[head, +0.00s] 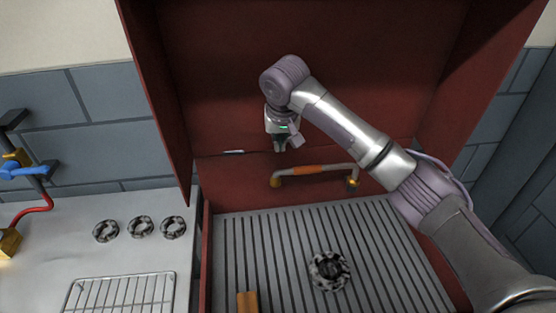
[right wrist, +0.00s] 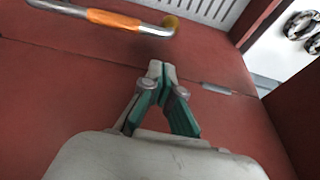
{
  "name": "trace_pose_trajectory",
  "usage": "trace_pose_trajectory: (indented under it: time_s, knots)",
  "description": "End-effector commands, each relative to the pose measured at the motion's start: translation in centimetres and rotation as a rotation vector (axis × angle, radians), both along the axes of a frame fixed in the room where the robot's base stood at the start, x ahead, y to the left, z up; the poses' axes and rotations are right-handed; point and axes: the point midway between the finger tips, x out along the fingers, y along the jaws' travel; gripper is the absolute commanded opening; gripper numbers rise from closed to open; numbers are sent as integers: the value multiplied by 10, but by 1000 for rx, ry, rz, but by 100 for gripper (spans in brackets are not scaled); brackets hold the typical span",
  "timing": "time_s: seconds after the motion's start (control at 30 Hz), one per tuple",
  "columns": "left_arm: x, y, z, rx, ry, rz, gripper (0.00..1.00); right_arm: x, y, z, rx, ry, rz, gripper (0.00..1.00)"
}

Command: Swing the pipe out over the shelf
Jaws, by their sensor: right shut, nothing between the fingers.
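The pipe (head: 340,168) is a silver tube with an orange band and brass-coloured ends. It lies across the lower part of the red back panel, above the grey slatted shelf (head: 235,225). In the right wrist view the pipe (right wrist: 62,9) crosses the upper left, its brass end towards the middle. My right gripper (head: 279,148) is in front of the red panel, above and left of the pipe's orange band in the head view. Its fingertips (right wrist: 159,69) are together, empty and apart from the pipe. My left gripper is out of view.
A dark-and-light ring (head: 329,271) and an orange block (head: 247,302) are on the slats. Red side walls (head: 158,85) flank the space. A small silver piece (head: 233,153) sits on the panel seam. Left are several rings (head: 141,227) and a wire rack (head: 120,293).

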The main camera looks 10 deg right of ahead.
Motion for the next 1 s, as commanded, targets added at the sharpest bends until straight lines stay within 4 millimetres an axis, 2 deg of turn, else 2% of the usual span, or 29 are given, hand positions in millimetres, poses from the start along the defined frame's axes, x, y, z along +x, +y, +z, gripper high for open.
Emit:
trace_pose_trajectory:
  time_s: [0.17, 0.27, 0.5, 0.7, 1.0]
  knots:
    - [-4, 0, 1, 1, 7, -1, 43, 1, -1, -3, 0, 1, -1, 0]
    - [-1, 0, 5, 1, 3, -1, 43, 5, -1, -13, 0, 2, -2, 0]
    - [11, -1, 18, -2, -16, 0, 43, 20, -2, -53, -1, 2, -2, 0]
    - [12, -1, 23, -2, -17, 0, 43, 31, -2, -82, 0, 1, -2, 0]
    - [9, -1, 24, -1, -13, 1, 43, 35, -2, -94, 1, -2, 0, 0]
